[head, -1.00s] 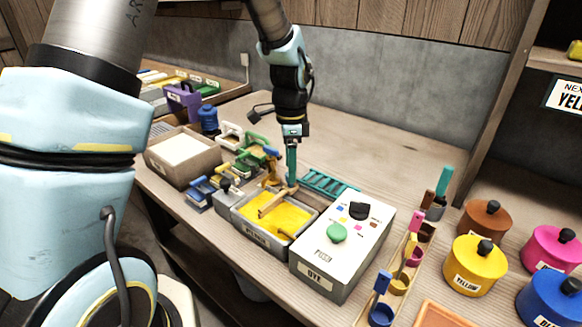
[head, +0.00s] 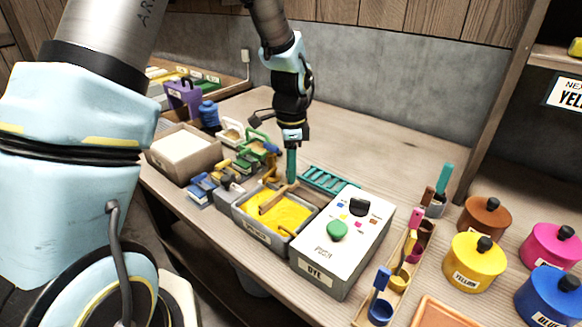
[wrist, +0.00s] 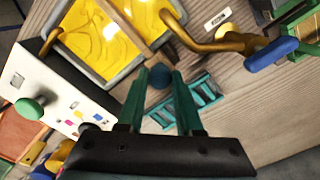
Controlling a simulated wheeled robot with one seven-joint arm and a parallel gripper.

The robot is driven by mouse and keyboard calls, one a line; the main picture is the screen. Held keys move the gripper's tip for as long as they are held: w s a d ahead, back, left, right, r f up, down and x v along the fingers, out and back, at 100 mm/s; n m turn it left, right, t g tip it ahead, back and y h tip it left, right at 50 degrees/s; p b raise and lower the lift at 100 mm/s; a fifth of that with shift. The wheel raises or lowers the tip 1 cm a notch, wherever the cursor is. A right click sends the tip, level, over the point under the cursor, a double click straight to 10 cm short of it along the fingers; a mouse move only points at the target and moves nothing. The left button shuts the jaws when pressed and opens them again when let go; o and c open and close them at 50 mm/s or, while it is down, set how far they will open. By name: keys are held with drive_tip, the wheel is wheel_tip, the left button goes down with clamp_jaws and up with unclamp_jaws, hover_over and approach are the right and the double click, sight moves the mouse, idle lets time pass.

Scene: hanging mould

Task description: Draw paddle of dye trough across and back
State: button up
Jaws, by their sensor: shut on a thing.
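The dye trough (head: 257,236) is a grey open box of yellow dye (head: 285,214) at the bench's front, also seen at the top of the wrist view (wrist: 128,73). The wooden paddle (head: 275,199) lies across the dye as a slanted bar; part of it also shows in the wrist view (wrist: 126,27). My gripper (head: 291,178) points down at the paddle's far end. In the wrist view its teal fingers (wrist: 159,77) are shut on the paddle's dark blue knob (wrist: 158,74), at the trough's rim. The paddle's submerged part is hidden.
A white dye box (head: 325,258) with a green knob stands right of the trough. A brass tap (wrist: 205,40) arches close beside the trough. A teal rack (head: 328,181) lies behind.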

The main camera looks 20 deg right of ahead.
clamp_jaws()
idle(0.6)
drive_tip(key=s+d, duration=0.1)
drive_tip(key=s, duration=0.1)
drive_tip(key=s+d, duration=0.2)
drive_tip(key=s, duration=0.1)
drive_tip(key=s+d, duration=0.1)
drive_tip(key=s, duration=0.2)
drive_tip(key=shift+s+d+b, duration=0.1)
drive_tip(key=shift+d+b, duration=0.15)
drive_tip(key=shift+b, duration=0.1)
drive_tip(key=o, duration=0.9)
unclamp_jaws()
drive_tip(key=shift+s, duration=0.1)
